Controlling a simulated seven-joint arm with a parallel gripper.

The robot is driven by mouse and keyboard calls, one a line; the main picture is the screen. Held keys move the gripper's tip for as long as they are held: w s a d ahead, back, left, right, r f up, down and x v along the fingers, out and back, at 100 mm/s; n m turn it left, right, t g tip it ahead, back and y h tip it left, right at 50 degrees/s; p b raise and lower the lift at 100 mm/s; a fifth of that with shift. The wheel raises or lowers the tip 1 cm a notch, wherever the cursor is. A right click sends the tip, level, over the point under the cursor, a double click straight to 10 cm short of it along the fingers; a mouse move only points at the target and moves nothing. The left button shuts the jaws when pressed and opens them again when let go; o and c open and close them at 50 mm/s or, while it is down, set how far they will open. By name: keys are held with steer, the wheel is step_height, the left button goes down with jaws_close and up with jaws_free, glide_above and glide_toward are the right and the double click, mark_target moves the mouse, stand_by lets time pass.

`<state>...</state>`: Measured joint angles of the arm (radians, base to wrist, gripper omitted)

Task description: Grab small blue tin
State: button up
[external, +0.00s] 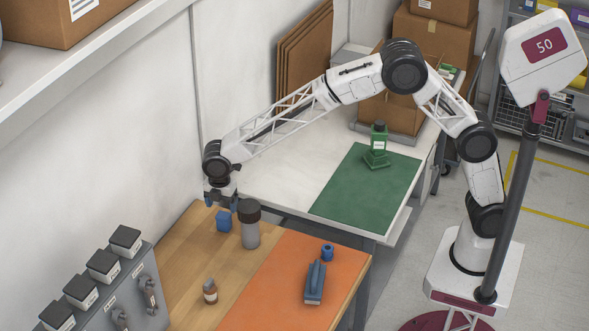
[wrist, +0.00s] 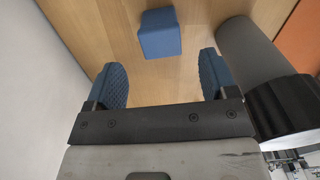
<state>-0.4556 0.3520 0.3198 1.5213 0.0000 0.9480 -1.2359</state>
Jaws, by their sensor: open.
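A small blue box-shaped object, which looks like the blue tin (external: 224,222), stands on the wooden bench top below my gripper. In the wrist view the blue tin (wrist: 160,34) lies ahead of the fingertips, roughly centred between them and apart from both. My gripper (external: 221,201) is open and empty above the bench, with its blue pads spread in the wrist view (wrist: 164,78). A small blue ring-shaped item (external: 328,252) sits on the orange mat, farther right.
A grey bottle with a black cap (external: 250,234) stands close to the tin's right, near my right finger in the wrist view (wrist: 254,52). The wall is left.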

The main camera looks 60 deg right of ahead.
mark_target(223, 215)
steer(key=shift+f, duration=1)
steer(key=shift+f, duration=0.15)
steer(key=shift+f, duration=2.5)
steer(key=c, duration=1)
